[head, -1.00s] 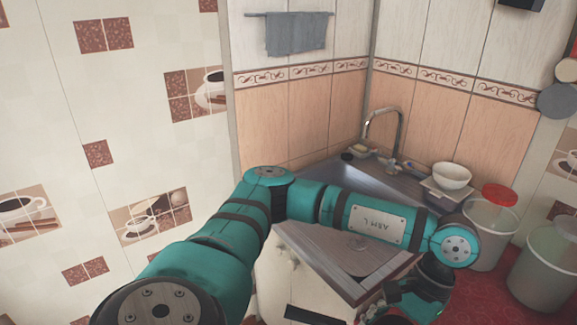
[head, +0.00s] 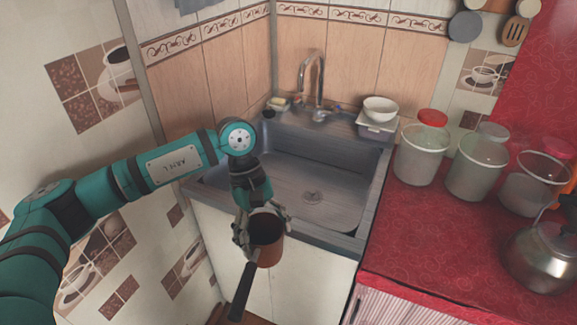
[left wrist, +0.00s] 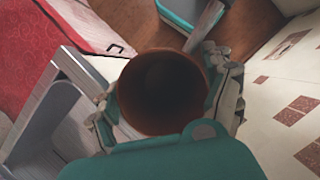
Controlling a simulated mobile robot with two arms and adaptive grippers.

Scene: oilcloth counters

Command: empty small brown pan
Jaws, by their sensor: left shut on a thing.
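The small brown pan (head: 269,256) is in my left gripper (head: 263,226), just in front of the sink's front edge. The gripper's fingers are shut on it from both sides. The pan looks roughly upright in the head view, and its black handle points down toward the lower left. In the left wrist view, the pan's round opening (left wrist: 160,92) faces the camera between the fingers. Its inside is dark, and I cannot tell whether it holds anything. The grey sink (head: 345,190), with its drain in the basin, lies behind and right of the pan. My right gripper is out of view.
A chrome faucet (head: 318,80) stands at the sink's back. A white bowl (head: 380,109) sits at its back right corner. Right of the sink, the red counter (head: 420,250) bears several clear containers and a metal kettle (head: 540,255). The basin is free.

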